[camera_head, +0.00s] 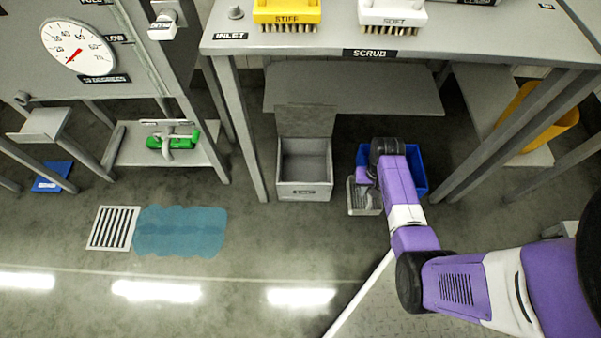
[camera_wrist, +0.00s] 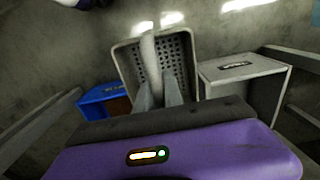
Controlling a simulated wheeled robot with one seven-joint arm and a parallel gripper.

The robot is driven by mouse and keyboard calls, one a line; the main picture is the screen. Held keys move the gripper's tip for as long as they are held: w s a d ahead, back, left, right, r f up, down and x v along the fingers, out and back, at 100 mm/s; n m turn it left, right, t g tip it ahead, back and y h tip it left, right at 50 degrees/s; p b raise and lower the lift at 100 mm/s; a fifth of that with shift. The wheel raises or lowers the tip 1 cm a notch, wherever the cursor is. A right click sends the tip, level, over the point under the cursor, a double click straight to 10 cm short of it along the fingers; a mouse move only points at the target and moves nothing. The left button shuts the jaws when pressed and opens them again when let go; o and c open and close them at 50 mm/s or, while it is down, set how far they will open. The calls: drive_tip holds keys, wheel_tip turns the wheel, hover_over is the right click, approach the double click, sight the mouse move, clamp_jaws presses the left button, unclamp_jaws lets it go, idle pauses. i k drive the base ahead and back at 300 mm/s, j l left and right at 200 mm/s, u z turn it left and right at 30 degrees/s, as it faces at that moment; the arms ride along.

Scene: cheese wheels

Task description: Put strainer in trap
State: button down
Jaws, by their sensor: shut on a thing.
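The strainer (camera_head: 362,203) is a small grey basket with a perforated bottom, low in front of the blue bin. In the wrist view the strainer (camera_wrist: 190,62) is tilted, with its holes and an upright grey handle showing. My gripper (camera_wrist: 158,88) is shut on the strainer at this handle; the fingertips are partly hidden in the head view. A grey box (camera_head: 304,190) with its lid raised stands on the floor left of the strainer; it appears to be the trap, but its label is too small to read. It also shows on the right in the wrist view (camera_wrist: 243,82).
A blue bin (camera_head: 418,180) stands just behind my gripper, under the scrub table (camera_head: 340,42). Table legs (camera_head: 240,130) stand left of the box. A floor grate (camera_head: 113,228) and teal puddle (camera_head: 180,231) lie at left. The floor in front of the box is clear.

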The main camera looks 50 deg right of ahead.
sight(304, 174)
drive_tip(key=i, duration=0.9)
